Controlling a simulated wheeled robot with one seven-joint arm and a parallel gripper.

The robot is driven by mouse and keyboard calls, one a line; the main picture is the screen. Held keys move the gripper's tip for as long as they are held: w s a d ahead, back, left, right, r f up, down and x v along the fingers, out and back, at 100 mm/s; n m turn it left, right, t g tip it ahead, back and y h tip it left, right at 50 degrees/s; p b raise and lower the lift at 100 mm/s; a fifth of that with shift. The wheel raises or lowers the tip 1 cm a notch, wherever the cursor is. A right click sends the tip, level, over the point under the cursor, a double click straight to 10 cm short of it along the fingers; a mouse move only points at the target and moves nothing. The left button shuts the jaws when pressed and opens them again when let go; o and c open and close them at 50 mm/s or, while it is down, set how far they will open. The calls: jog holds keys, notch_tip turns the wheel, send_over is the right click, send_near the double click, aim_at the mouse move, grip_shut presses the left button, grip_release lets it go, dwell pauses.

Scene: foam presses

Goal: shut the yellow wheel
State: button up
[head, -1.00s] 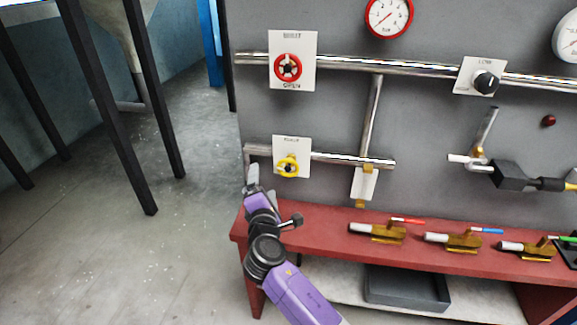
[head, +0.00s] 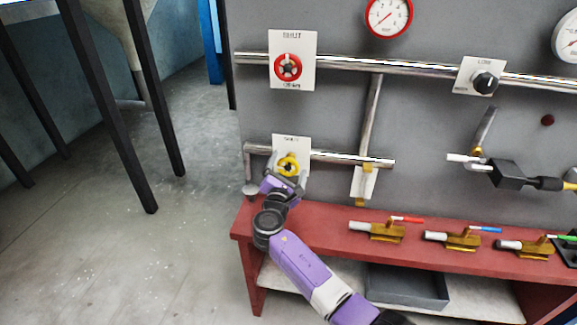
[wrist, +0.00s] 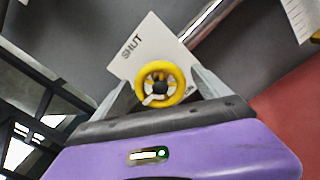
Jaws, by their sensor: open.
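The yellow wheel (head: 287,164) is mounted on a white plate (head: 291,142) low on the left of the grey panel. In the wrist view the yellow wheel (wrist: 160,84) faces me, with the word SHUT readable on the plate (wrist: 137,45) at its upper left. My gripper (head: 287,178) is open in front of the wheel. In the wrist view its two fingers (wrist: 160,92) stand one on each side of the wheel. I cannot tell whether they touch the rim.
A red wheel (head: 288,67) sits on its plate above. Chrome pipes (head: 345,157) run to the right of the yellow wheel. A red bench (head: 330,225) lies below, bearing several brass valves (head: 380,231). Floor to the left is clear up to black legs (head: 105,110).

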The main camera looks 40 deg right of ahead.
jog(key=shift+w+d, duration=0.2)
jog(key=c, duration=1.4)
jog(key=shift+f, duration=0.1)
